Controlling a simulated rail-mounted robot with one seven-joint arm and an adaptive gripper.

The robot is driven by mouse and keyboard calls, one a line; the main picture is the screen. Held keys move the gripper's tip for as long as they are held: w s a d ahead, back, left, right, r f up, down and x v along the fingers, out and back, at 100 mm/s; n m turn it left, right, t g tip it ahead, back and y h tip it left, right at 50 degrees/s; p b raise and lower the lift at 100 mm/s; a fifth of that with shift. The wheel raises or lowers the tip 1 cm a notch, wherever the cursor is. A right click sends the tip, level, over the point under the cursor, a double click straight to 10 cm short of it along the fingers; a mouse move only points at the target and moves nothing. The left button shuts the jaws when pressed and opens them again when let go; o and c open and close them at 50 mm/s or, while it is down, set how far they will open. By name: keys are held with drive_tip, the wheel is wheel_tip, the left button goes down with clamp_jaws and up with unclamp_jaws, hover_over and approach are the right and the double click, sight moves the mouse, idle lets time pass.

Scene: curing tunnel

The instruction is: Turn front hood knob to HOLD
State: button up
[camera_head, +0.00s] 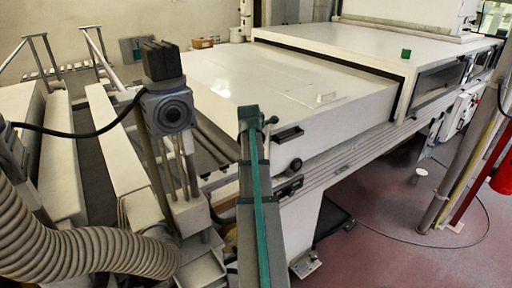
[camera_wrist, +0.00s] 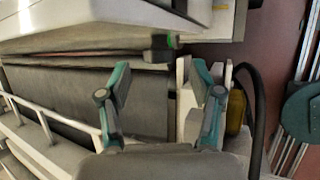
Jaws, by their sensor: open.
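A round dark knob (camera_head: 296,164) sits on the front face of the white hood (camera_head: 330,120) in the head view, below a dark recessed handle (camera_head: 287,135). Its pointer and any HOLD label are too small to read. My gripper (camera_wrist: 160,82) is open and empty in the wrist view, its two teal-and-grey fingers spread wide. Beyond the fingertips is a dark block (camera_wrist: 158,50) with a green part; I cannot tell whether it is the knob.
A dark conveyor belt (camera_wrist: 60,95) with white rails lies under the fingers. In the head view a grey post with a boxy unit (camera_head: 167,108) and a ribbed hose (camera_head: 80,252) stand at left. The red floor (camera_head: 390,215) at right is mostly open, with a thin cable.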

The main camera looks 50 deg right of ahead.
drive_tip(key=shift+p+x, duration=0.35)
drive_tip(key=shift+x, duration=1.55)
drive_tip(key=c, duration=1.1)
